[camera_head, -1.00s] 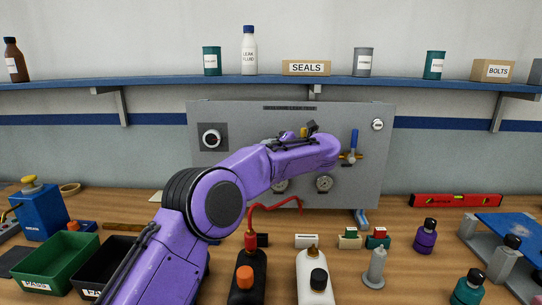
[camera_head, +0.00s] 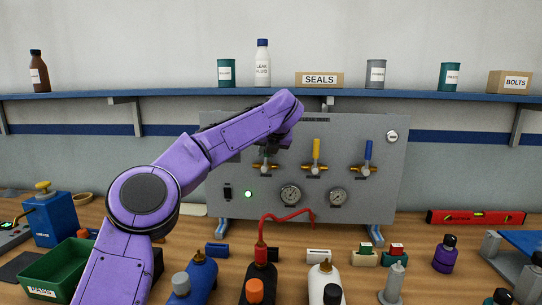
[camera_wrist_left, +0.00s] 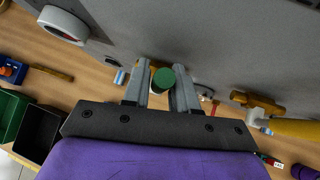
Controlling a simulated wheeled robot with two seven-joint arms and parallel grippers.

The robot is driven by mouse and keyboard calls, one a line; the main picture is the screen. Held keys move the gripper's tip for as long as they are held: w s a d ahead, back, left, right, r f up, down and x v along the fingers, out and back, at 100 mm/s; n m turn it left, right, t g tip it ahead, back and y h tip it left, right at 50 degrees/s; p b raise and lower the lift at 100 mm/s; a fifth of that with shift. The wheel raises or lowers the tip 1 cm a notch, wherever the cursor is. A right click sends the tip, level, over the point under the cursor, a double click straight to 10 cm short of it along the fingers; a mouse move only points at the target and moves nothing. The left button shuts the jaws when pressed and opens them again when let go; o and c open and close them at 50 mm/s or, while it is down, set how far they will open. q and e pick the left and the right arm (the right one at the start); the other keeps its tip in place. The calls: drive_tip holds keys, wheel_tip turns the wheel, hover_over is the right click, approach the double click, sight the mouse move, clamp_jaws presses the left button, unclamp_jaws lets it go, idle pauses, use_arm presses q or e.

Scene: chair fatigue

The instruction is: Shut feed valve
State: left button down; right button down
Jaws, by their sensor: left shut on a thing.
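A grey panel (camera_head: 375,205) stands at the back of the bench with a row of three brass valves. The middle valve has an upright yellow handle (camera_head: 316,150) and the right one an upright blue handle (camera_head: 368,150). The left valve (camera_head: 265,168) shows its brass body; my arm hides its handle. My left gripper (camera_head: 270,146) is at this left valve. In the left wrist view my gripper (camera_wrist_left: 160,76) is shut on a green handle (camera_wrist_left: 163,78), its round end showing between the fingers. Which valve is labelled feed is too small to read. My right gripper is not in view.
Below the valves are a black switch (camera_head: 227,192), a lit green lamp (camera_head: 248,194) and two gauges (camera_head: 290,195). The yellow handle (camera_wrist_left: 297,128) is beside my gripper in the left wrist view. Several bottles, a red hose (camera_head: 285,217) and a green bin (camera_head: 55,270) occupy the bench.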

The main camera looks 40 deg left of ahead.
use_arm(q)
drive_tip(key=shift+s+a+r+n+t+h+b, duration=0.25)
drive_tip(key=shift+a+r+n+t+h+b, duration=0.2)
drive_tip(key=shift+h, duration=0.25)
drive_tip(key=shift+a, duration=0.1)
drive_tip(key=c, duration=1)
unclamp_jaws()
drive_tip(key=shift+o, duration=0.2)
drive_tip(key=shift+f, duration=0.15)
drive_tip(key=b+v, duration=0.1)
drive_tip(key=v, duration=0.9)
drive_tip(key=shift+s+r, duration=0.15)
drive_tip(key=shift+r, duration=0.1)
